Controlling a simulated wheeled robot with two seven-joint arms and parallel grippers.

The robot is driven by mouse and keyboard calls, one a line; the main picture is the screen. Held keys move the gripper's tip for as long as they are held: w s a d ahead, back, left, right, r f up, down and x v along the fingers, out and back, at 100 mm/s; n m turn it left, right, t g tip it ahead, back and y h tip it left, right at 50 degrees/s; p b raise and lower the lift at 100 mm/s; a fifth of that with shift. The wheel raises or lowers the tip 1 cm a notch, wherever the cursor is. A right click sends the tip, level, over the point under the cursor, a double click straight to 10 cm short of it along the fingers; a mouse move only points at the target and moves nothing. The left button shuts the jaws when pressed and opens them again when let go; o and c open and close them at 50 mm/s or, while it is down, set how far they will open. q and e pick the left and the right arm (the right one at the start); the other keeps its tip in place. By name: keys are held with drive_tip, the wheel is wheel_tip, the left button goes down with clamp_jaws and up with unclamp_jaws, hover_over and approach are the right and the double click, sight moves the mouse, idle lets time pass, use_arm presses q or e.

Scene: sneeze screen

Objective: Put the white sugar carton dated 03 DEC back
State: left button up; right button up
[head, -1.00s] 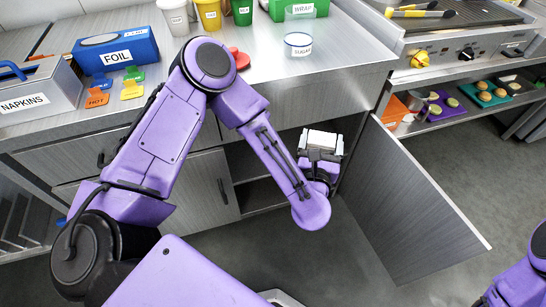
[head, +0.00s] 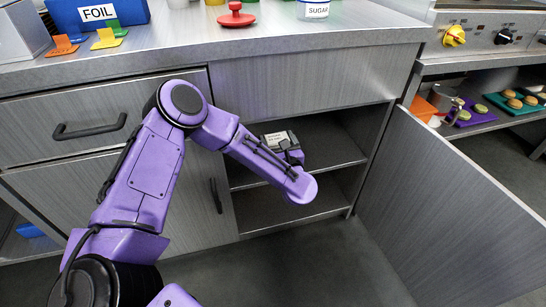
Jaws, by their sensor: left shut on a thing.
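My left gripper (head: 293,157) is at the mouth of the open cabinet, above its middle shelf. It is shut on a pale carton (head: 279,140), whose top shows small dark print too small to read. My own forearm and wrist hide much of the fingers and the carton's lower part. I cannot tell whether the carton touches the shelf (head: 340,150). A clear tub labelled SUGAR (head: 314,10) stands on the counter above. My right gripper is not in view.
The cabinet door (head: 450,200) stands wide open to the right. The counter's front edge (head: 330,45) overhangs the opening. A closed drawer (head: 90,125) is at left. A red-knobbed lid (head: 236,17) and a FOIL box (head: 97,13) are on the counter. The lower shelf (head: 290,210) looks empty.

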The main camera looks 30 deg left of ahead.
use_arm(q)
drive_tip(key=f, duration=0.1)
drive_tip(key=w+a+f, duration=0.1)
drive_tip(key=a+f, duration=0.1)
drive_tip(key=shift+w+a+f+b, duration=0.1)
drive_tip(key=shift+w+f+b, duration=0.2)
drive_tip(key=shift+b, duration=0.1)
drive_tip(key=f, duration=0.2)
drive_tip(key=f+b, duration=0.1)
drive_tip(key=shift+w+a+f, duration=0.2)
drive_tip(key=shift+a+f, duration=0.05)
drive_tip(key=shift+f, duration=0.05)
drive_tip(key=shift+f, duration=0.2)
drive_tip(key=o, duration=1.1)
drive_tip(key=shift+r, duration=0.1)
drive_tip(key=shift+c, duration=0.2)
